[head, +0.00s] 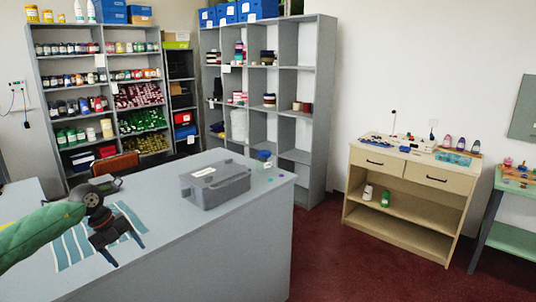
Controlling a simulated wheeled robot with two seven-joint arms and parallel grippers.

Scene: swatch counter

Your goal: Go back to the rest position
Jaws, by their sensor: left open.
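My left gripper (126,252) comes in from the left on a green-sleeved arm. It is open and empty, with its two dark fingers apart over the grey counter (215,245). A blue and white striped cloth (72,248) lies on the counter under and beside the gripper, partly hidden by it. I cannot tell whether the fingertips touch the counter. My right gripper is not in view.
A grey lidded box (215,185) sits on the counter, right of the gripper. Tall shelves (318,100) stand behind. A wooden cabinet (405,205) stands right, across open red floor (345,265).

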